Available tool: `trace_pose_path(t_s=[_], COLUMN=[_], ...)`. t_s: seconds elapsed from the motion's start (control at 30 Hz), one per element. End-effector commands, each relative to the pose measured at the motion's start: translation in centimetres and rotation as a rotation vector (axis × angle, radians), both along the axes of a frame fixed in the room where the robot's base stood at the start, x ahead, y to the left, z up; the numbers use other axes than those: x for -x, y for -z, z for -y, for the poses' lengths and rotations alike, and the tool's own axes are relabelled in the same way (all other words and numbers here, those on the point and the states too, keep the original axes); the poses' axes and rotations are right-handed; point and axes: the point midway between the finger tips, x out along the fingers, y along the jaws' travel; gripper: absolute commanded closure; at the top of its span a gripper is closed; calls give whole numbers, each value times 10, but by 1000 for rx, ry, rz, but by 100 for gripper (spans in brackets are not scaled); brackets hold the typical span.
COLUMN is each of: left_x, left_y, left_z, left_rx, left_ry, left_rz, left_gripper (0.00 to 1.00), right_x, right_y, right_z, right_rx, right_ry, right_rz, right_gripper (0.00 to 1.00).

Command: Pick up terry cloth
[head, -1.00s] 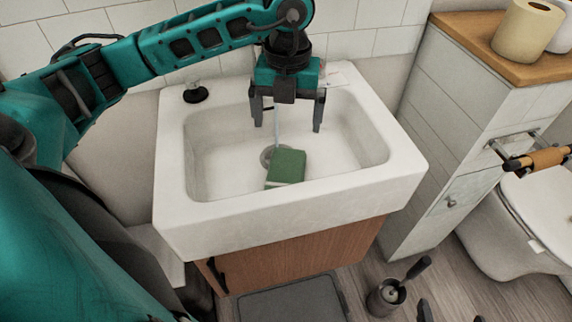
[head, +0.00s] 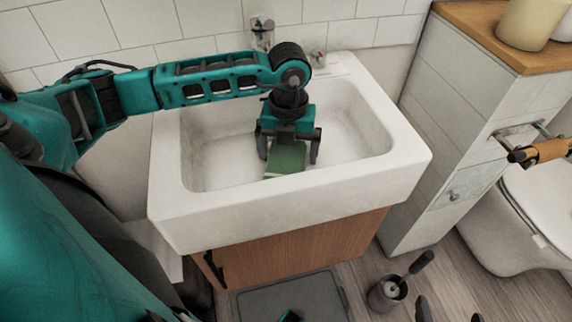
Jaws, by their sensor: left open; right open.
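The terry cloth (head: 286,159) is a green, folded-looking block lying in the basin of the white sink (head: 290,212). My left gripper (head: 289,156) is down inside the basin, pointing downward and open. Its two fingers stand on either side of the cloth, which shows between them. I cannot tell whether they touch it. The gripper body hides the cloth's far part and the drain. Only the dark fingertips of my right gripper (head: 450,313) show at the bottom edge, apart and with nothing seen between them, far from the cloth.
The sink's raised walls surround my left gripper. A tap fitting (head: 262,33) is on the wall behind. A tiled cabinet (head: 455,130) stands right of the sink, with the toilet (head: 530,225) beyond. A toilet brush holder (head: 387,293) and a grey mat (head: 290,300) are on the floor.

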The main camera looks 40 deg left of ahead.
Motion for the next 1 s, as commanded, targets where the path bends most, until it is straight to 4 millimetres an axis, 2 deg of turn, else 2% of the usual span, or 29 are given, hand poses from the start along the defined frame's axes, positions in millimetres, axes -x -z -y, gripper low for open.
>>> trace_pose_path(t_s=[0.17,0.7,1.0], left_x=[0,0,-1], left_y=[0,-1,-4], left_z=[0,0,-2], left_rx=[0,0,0], left_ry=[0,0,0], left_rz=[1,1,1], left_gripper=[0,51,51], right_x=[-1,-1,-1], right_y=[-1,-1,-3], right_z=[0,0,1], right_rx=[0,2,6], right_ry=[0,-2,-4], right_rz=[2,4,4], right_gripper=[0,0,0])
